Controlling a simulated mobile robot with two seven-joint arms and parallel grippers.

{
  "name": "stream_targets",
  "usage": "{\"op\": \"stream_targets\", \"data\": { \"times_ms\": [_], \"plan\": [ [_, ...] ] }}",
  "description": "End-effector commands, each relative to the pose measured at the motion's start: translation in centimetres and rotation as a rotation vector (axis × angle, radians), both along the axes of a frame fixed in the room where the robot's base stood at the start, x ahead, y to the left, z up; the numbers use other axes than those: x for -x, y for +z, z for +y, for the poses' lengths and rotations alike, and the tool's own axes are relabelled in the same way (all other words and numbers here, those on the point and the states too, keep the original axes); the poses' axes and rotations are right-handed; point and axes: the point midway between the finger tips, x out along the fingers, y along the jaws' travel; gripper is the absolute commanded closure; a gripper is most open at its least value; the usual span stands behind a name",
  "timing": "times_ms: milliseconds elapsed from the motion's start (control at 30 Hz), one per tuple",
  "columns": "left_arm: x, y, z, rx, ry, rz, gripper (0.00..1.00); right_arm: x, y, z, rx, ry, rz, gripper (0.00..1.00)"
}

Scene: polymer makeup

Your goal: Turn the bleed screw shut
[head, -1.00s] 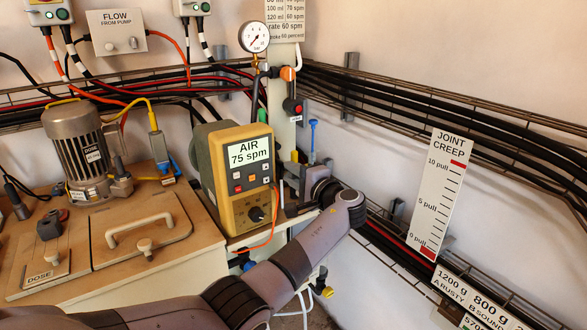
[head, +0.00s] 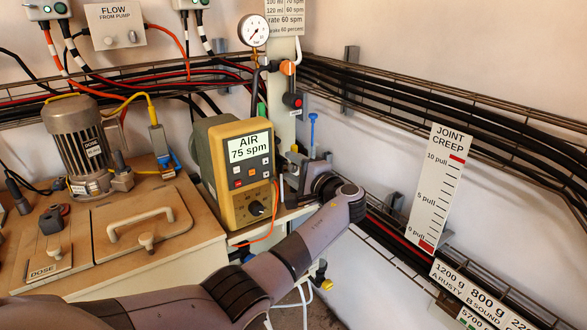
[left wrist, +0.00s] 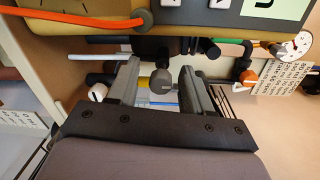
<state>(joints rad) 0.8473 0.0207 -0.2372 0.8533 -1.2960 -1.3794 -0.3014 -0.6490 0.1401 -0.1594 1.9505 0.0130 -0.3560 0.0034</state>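In the left wrist view, a small grey round knob (left wrist: 162,82) with a pale slot line lies between my left gripper's (left wrist: 160,88) two fingers. I take it for the bleed screw, but no label shows. The fingers are apart, with a gap visible on each side of the knob. In the head view, my left gripper (head: 303,176) reaches in just right of the yellow AIR pump box (head: 240,178). Its fingertips and the knob are largely hidden there by my wrist and the pipework. My right gripper is not seen.
A pressure gauge (head: 253,30), a red-buttoned black valve (head: 292,100) and a blue-topped rod (head: 313,128) stand close behind the gripper. An orange cable (head: 266,232) hangs below the pump box. A white knob (left wrist: 97,92) and an orange-and-white knob (left wrist: 249,78) flank the fingers.

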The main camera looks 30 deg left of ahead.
Motion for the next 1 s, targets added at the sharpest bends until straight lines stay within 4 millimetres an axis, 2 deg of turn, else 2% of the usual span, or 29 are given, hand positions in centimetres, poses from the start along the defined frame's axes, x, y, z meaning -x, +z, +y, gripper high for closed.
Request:
{"op": "stream_targets", "data": {
  "times_ms": [233,500,633,1000],
  "plan": [
    [0.2,0.0,-0.7,0.000,-0.002,-0.002,0.50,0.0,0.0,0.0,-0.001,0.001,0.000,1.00],
    [1.8,0.3,-4.7,0.001,-0.003,-0.002,0.50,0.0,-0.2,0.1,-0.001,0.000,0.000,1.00],
    [2.3,0.3,-6.1,0.001,-0.002,-0.001,0.50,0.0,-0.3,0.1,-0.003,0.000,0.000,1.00],
    [2.6,0.4,-6.7,0.000,0.000,0.000,0.50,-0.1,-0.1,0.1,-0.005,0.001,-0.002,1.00]
  ]
}}
